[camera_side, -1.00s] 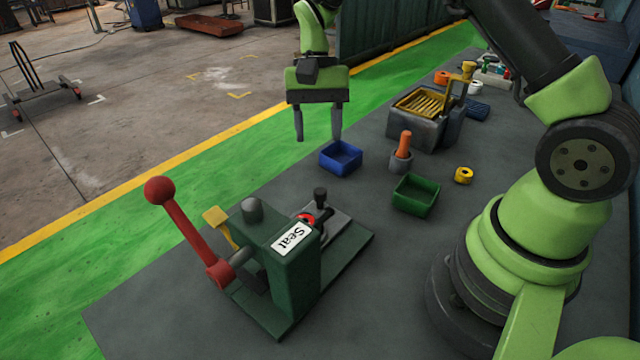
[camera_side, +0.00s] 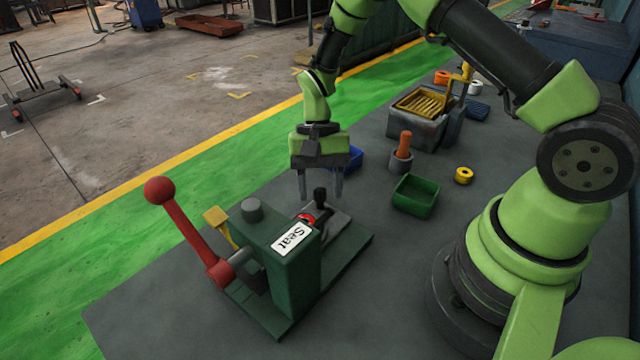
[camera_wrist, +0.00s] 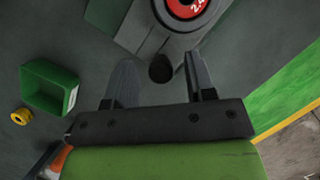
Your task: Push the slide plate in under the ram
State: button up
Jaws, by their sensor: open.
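The grey slide plate (camera_side: 337,222) lies on the green base of the press, partly out from the housing. It has an upright black knob (camera_side: 320,194) and carries a red disc (camera_side: 307,219). The green press housing (camera_side: 290,270) bears a "Seat" label; the ram inside is hidden. My gripper (camera_side: 320,198) is open and points down, its fingers on either side of the knob in the picture. In the wrist view, the knob (camera_wrist: 160,69) lies between the open fingers (camera_wrist: 158,62), with the disc (camera_wrist: 187,8) beyond. I see no finger touching the knob.
A red-balled lever (camera_side: 190,232) stands left of the press. A blue bin (camera_side: 352,157) is behind my gripper, a green bin (camera_side: 415,195) to its right. A grey cup with an orange handle (camera_side: 402,158) and a yellow ring (camera_side: 464,175) lie further back.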

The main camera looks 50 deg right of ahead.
aim_at(302, 211)
grip_shut()
jog(key=a, duration=0.4)
jog(key=shift+a, duration=0.35)
grip_release()
jog(key=shift+r, duration=0.1)
jog(key=v, duration=1)
